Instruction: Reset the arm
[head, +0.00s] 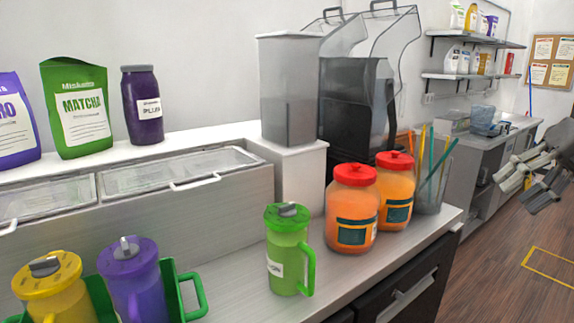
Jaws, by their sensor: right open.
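My right gripper (514,172) is at the right edge of the head view, off the counter and over the wooden floor. Its jaws are open and hold nothing. Part of my right arm is cut off by the frame edge. My left gripper is not in view. A green pitcher (287,252) with a lid stands upright on the steel counter (240,300), well apart from my right gripper.
Two orange jars (352,212) with red lids stand beside a clear holder of straws (432,180). Yellow (52,292) and purple (131,280) pitchers sit at a green crate (193,293). The floor (500,265) at right is open.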

